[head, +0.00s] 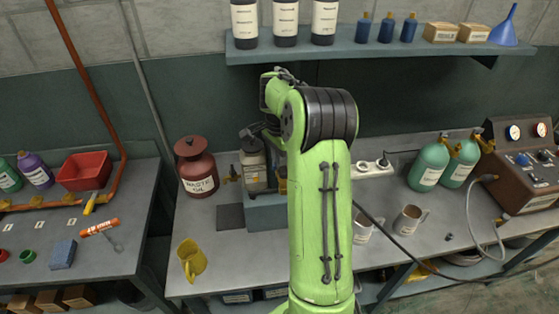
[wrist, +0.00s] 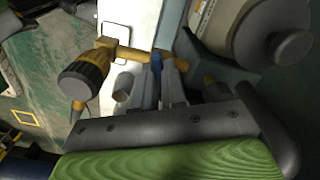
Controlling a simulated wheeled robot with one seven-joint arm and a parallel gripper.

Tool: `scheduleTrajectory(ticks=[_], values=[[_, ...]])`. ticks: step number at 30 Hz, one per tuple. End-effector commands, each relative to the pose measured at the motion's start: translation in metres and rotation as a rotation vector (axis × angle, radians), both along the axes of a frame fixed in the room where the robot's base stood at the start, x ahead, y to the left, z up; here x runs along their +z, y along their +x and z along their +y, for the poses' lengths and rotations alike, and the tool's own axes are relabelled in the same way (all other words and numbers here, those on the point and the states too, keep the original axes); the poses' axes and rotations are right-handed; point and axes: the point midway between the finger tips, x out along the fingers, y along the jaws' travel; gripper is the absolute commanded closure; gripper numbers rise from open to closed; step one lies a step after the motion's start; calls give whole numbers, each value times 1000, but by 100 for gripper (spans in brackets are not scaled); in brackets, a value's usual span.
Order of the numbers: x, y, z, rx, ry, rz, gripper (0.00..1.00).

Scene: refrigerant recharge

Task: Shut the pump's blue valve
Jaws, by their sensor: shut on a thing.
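The pump (head: 262,212), with a blue-grey base, stands on the middle bench in the head view, partly hidden behind my green arm. In the wrist view, the blue valve lever (wrist: 157,62) sits on a brass pipe (wrist: 126,52). My gripper (wrist: 160,82) has its fingers on either side of the blue lever and is shut on it. The lever's lower part is hidden between the fingers. The fingers and the valve are not clear in the head view.
A yellow and black fitting (wrist: 84,74) stands left of the fingers, and a round grey part (wrist: 268,35) is close on the right. A red-brown waste oil can (head: 197,168) stands left of the pump. Mugs (head: 408,219) and green cylinders (head: 430,165) are to the right.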

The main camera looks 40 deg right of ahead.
Motion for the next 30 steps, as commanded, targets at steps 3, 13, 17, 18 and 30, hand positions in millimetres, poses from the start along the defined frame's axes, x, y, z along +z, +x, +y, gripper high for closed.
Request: scheduleTrajectory(ticks=[3, 13, 17, 18, 30], values=[[-1, -1, 0, -6, 3, 5, 100], [-2, -1, 0, -252, 2, 3, 100], [-1, -1, 0, -263, 2, 4, 100], [-1, -1, 0, -263, 2, 4, 100], [-1, -1, 0, -402, 2, 4, 76]])
